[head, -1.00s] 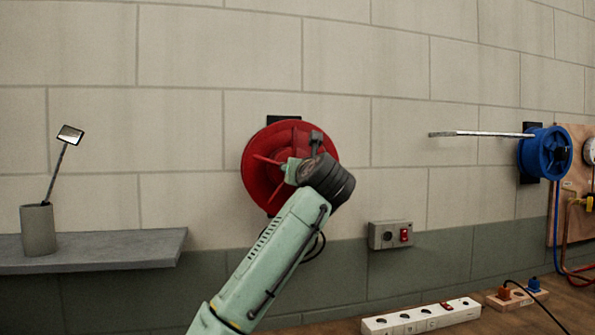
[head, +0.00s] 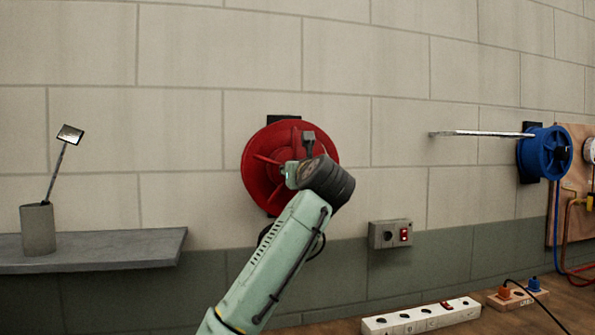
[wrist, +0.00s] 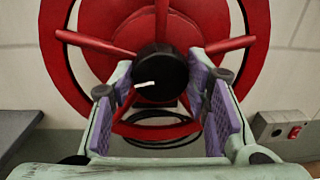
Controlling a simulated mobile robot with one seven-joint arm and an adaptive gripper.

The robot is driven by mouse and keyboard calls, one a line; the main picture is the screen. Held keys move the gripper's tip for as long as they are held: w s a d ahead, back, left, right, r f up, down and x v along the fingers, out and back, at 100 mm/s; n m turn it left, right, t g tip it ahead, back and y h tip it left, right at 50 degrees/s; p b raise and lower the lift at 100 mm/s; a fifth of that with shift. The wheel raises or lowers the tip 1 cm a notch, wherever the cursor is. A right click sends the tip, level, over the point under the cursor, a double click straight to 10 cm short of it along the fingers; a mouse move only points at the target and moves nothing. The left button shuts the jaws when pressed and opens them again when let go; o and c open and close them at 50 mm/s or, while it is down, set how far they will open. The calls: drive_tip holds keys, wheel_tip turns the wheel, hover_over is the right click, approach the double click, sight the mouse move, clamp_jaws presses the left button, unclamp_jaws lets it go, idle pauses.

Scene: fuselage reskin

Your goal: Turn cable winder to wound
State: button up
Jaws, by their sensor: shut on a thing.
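The cable winder is a red spoked reel (head: 262,190) mounted on the block wall, in the middle of the head view. In the wrist view the red reel (wrist: 215,20) fills the upper part. Its round black hub knob (wrist: 160,68) has a short white mark at its lower left. My gripper (wrist: 162,82) is shut on this knob, with one purple-padded finger on each side. In the head view my wrist covers the knob and fingertips. A dark loop, perhaps cable, shows below the knob in the wrist view (wrist: 155,125).
A grey switch box (head: 390,234) with a red switch is on the wall to the right. A blue reel (head: 540,150) and a long bar (head: 470,133) are further right. A shelf (head: 110,250) with a grey cup (head: 38,230) is at left. A power strip (head: 420,317) lies below.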

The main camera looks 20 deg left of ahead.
drive_tip(key=m, duration=1)
drive_tip(key=m+g, duration=0.1)
drive_tip(key=m, duration=0.9)
drive_tip(key=shift+w+d+f+g+y, duration=0.1)
drive_tip(key=shift+w+d+g+y, duration=0.1)
drive_tip(key=shift+g+y, duration=0.1)
idle(2.6)
drive_tip(key=shift+s, duration=0.1)
idle(0.3)
